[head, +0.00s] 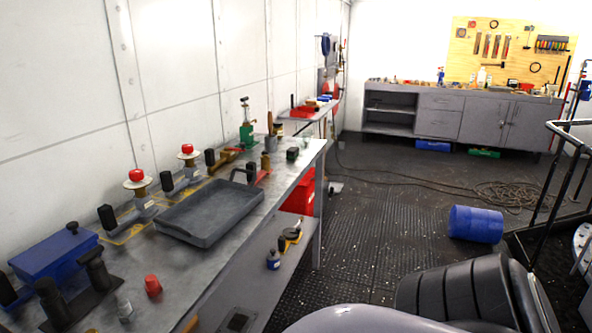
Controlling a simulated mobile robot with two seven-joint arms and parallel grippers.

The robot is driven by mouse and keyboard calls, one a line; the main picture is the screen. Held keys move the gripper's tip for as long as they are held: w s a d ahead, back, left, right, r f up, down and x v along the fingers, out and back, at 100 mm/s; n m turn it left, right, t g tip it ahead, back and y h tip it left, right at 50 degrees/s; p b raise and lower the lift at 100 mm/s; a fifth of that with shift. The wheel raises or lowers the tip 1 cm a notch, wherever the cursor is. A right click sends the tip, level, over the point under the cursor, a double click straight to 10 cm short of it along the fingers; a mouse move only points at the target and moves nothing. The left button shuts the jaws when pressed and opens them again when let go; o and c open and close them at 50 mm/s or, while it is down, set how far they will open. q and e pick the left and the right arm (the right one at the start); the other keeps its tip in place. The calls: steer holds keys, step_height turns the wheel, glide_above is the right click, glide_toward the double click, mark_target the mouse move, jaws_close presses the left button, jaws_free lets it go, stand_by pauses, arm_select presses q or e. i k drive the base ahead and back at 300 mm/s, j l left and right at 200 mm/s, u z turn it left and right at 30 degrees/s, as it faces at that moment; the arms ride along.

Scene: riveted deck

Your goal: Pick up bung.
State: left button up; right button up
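A red, stubby, tapered piece (153,286) stands on the near part of the grey workbench (185,272); it looks like a bung. Two more red pieces sit on white discs on metal fittings further back, one at the left (137,175) and one beyond it (187,148). I cannot tell for sure which of these the task calls the bung. Neither of my grippers shows in the head view.
A dark grey tray (169,230) lies on the bench right of the fittings. A blue box (52,254) and a small grey bottle (124,307) are near the red piece. A blue drum (476,224) lies on the floor. A railing (549,175) stands at the right.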

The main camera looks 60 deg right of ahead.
mark_target(265, 160)
steer(key=z, duration=1.75)
